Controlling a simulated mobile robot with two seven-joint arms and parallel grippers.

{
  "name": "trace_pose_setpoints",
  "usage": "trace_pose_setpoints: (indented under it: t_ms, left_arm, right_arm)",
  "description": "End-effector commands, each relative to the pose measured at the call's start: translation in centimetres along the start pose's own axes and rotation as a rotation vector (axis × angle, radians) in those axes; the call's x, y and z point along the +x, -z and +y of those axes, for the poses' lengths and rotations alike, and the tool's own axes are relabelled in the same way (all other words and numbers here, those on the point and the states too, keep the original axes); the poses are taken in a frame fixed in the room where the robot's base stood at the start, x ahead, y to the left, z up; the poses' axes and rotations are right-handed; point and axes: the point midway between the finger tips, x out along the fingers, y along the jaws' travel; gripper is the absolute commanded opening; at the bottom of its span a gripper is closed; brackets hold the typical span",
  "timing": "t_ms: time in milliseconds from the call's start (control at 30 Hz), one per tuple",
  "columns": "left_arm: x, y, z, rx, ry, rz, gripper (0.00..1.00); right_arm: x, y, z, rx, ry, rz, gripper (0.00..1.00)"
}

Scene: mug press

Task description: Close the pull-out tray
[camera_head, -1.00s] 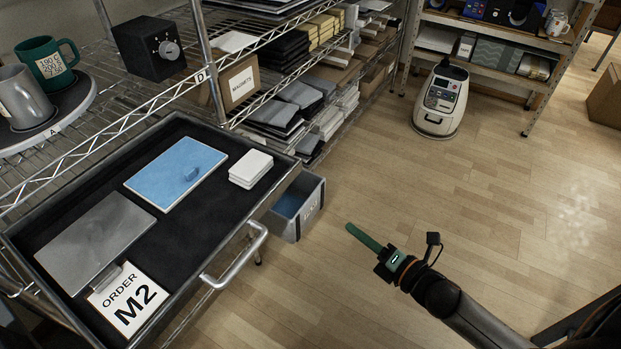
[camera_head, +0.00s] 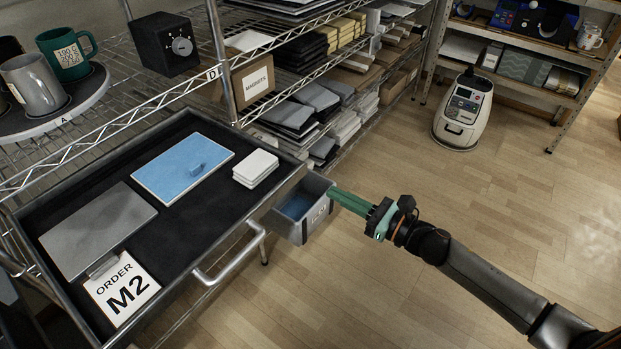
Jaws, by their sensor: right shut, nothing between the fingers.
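The pull-out tray (camera_head: 188,228) is a dark tray with a raised rim, standing out from the wire shelf on the left. Its silver bar handle (camera_head: 235,262) is on its front right side. My right gripper (camera_head: 332,194) has green fingers and is shut and empty. It is to the right of the handle, apart from it, with its tips in front of the grey bin's edge in the picture. My left gripper is not in view.
In the tray lie a blue pad (camera_head: 184,169), white tiles (camera_head: 256,168), a grey plate (camera_head: 98,230) and an "ORDER M2" card (camera_head: 122,287). A grey bin (camera_head: 290,226) is beside the tray. A white wheeled machine (camera_head: 462,112) stands at the back. The wood floor on the right is clear.

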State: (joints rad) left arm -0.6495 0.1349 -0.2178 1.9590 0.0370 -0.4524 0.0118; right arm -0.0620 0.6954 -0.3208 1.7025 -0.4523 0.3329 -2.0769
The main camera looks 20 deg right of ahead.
Motion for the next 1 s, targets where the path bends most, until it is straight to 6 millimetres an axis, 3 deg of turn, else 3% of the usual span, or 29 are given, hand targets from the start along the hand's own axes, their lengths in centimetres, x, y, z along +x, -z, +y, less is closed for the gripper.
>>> trace_pose_setpoints:
  t_ms: [300,500,1000]
  left_arm:
    - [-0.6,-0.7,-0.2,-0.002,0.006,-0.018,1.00]
    - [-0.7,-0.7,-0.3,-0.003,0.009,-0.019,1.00]
    - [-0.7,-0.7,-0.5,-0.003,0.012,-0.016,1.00]
  right_arm:
    - [5.2,-0.2,0.0,0.001,0.000,-0.002,0.00]
    - [7.2,-0.1,0.0,0.001,0.001,0.000,0.00]
    - [7.8,0.0,0.0,0.001,0.000,0.000,0.00]
